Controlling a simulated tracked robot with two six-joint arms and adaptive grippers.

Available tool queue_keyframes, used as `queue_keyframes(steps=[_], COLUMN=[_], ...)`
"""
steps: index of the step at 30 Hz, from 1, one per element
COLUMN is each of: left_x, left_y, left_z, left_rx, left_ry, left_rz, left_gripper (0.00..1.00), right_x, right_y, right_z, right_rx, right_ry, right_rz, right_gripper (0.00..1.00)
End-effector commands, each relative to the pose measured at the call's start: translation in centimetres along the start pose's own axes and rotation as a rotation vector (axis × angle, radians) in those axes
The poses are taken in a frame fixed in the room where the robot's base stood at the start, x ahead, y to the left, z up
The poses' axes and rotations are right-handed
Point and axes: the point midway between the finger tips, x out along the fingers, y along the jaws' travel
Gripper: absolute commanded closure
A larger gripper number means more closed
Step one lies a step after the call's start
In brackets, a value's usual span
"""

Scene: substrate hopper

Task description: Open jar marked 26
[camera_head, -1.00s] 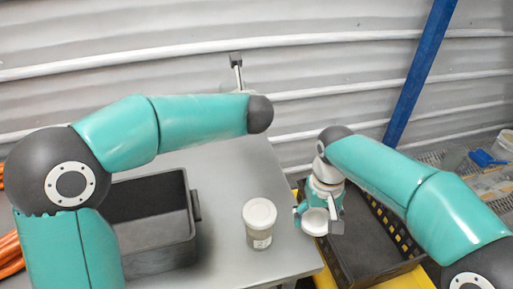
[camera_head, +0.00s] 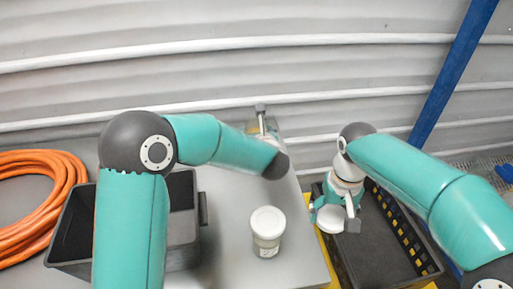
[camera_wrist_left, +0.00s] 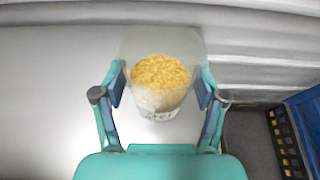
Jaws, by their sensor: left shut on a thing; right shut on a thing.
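In the left wrist view an open, clear jar (camera_wrist_left: 158,50) with yellow granules stands between the fingers of my left gripper (camera_wrist_left: 160,88), which is shut on it. The jar's label is partly seen and its number is not readable. In the head view my left gripper (camera_head: 263,120) is mostly hidden behind my left arm, at the far end of the grey table. My right gripper (camera_head: 338,212) is shut on a round white lid (camera_head: 329,219), right of the table and above a black crate. A second jar (camera_head: 267,236), with a white lid on, stands upright on the table; its label is too small to read.
A dark grey bin (camera_head: 182,243) stands on the table's left, with a coiled orange hose (camera_head: 40,205) beyond it. The black crate (camera_head: 375,258) has a yellow edge around it. A blue post (camera_head: 452,75) rises at the right against the corrugated wall.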

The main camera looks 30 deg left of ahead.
Motion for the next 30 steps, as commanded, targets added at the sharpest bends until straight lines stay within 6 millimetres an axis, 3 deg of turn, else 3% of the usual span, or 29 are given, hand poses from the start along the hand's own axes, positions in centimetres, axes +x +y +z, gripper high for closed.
queue_keyframes(steps=[16,29,30], left_x=[2.2,2.4,2.4], left_y=[-0.1,-0.1,-0.1], left_z=[-5.3,-5.8,-5.9], left_rx=[0.001,-0.001,-0.001], left_ry=[-0.002,-0.004,-0.001], left_rz=[0.0,-0.002,-0.002], left_gripper=[1.0,1.0,0.25], right_x=[-0.9,-0.4,-0.5], right_y=[0.1,0.1,0.0], right_z=[0.0,0.0,0.0], right_rx=[0.001,0.001,0.001], right_ry=[0.0,0.0,0.0], right_rz=[0.0,0.0,0.0], right_gripper=[0.63,0.63,0.63])
